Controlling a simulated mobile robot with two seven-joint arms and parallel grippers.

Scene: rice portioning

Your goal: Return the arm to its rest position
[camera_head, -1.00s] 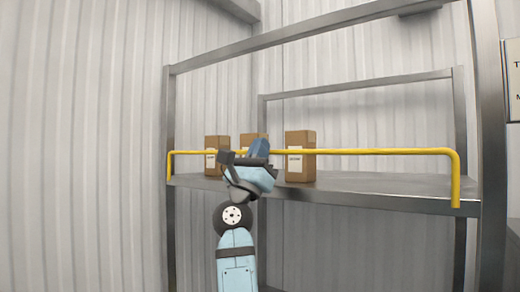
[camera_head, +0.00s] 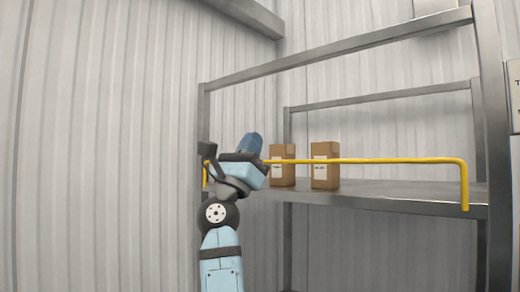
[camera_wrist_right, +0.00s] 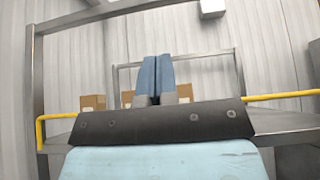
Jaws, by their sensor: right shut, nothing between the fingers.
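My right arm rises from the bottom of the head view, with its gripper (camera_head: 252,144) in front of the left end of the shelf. In the wrist view the two blue fingers of the right gripper (camera_wrist_right: 157,78) lie together with nothing between them. The gripper is shut and stands apart from the boxes. My left gripper is not in view.
A metal shelf (camera_head: 400,190) carries brown boxes; a middle box (camera_head: 284,175) and a right box (camera_head: 325,170) show. A yellow rail (camera_head: 400,160) runs along its front. The wrist view also shows a left box (camera_wrist_right: 93,103). Open space lies left of the shelf.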

